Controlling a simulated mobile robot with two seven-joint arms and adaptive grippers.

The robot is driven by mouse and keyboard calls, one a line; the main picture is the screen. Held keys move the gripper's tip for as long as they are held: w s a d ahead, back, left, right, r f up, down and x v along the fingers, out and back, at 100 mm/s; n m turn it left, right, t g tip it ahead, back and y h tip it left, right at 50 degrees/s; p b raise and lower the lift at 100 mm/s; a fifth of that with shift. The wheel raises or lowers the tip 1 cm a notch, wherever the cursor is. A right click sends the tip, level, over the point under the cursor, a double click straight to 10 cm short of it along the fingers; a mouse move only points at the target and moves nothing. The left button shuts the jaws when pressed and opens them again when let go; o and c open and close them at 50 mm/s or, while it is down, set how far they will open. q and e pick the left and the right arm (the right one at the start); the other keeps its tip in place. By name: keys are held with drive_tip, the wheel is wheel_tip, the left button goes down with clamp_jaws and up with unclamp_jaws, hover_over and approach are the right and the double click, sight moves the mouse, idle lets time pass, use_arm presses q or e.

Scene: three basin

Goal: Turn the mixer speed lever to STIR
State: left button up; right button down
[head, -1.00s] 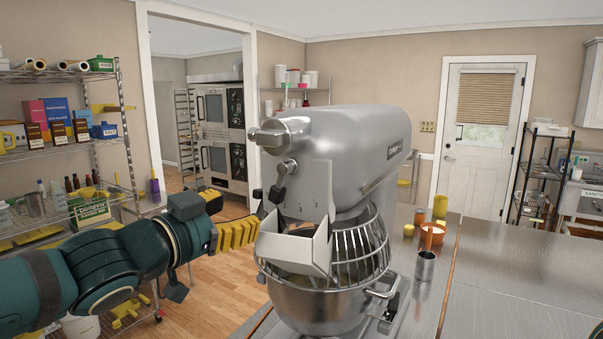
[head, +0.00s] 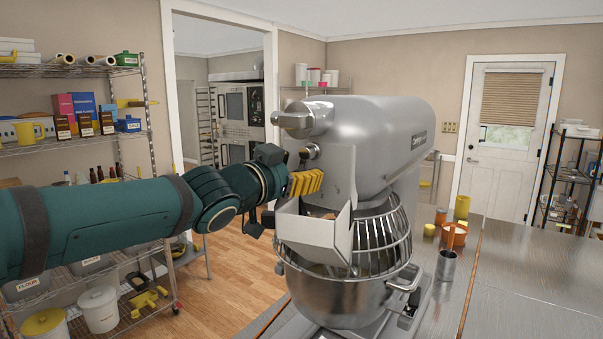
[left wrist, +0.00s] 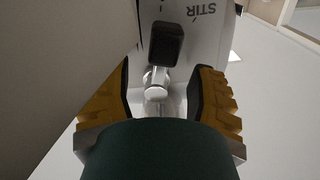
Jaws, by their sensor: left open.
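The grey stand mixer (head: 365,145) stands on the steel counter. Its speed lever has a black knob (left wrist: 165,44) on a short metal stem (left wrist: 157,83). The STIR label (left wrist: 201,10) shows to the right of the knob in the left wrist view. My left gripper (head: 307,182) has yellow fingers and is at the mixer's near left side, by the lever. In the left wrist view my left gripper (left wrist: 160,88) is open, with the stem between its fingers and the knob just beyond. I cannot tell whether a finger touches the lever. My right gripper is out of view.
The mixer's feed chute (head: 318,232), wire guard (head: 382,238) and bowl (head: 335,292) are just below and right of my left gripper. A wire shelf (head: 90,142) stands at the left. The counter (head: 520,280) is clear at the right.

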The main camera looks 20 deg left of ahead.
use_arm(q)
drive_tip(key=shift+x, duration=0.8)
clamp_jaws()
drive_tip(key=m, duration=0.4)
drive_tip(key=shift+w+a+r+p, duration=0.1)
drive_tip(key=shift+a+r+p, duration=0.2)
drive_tip(key=shift+a, duration=0.1)
unclamp_jaws()
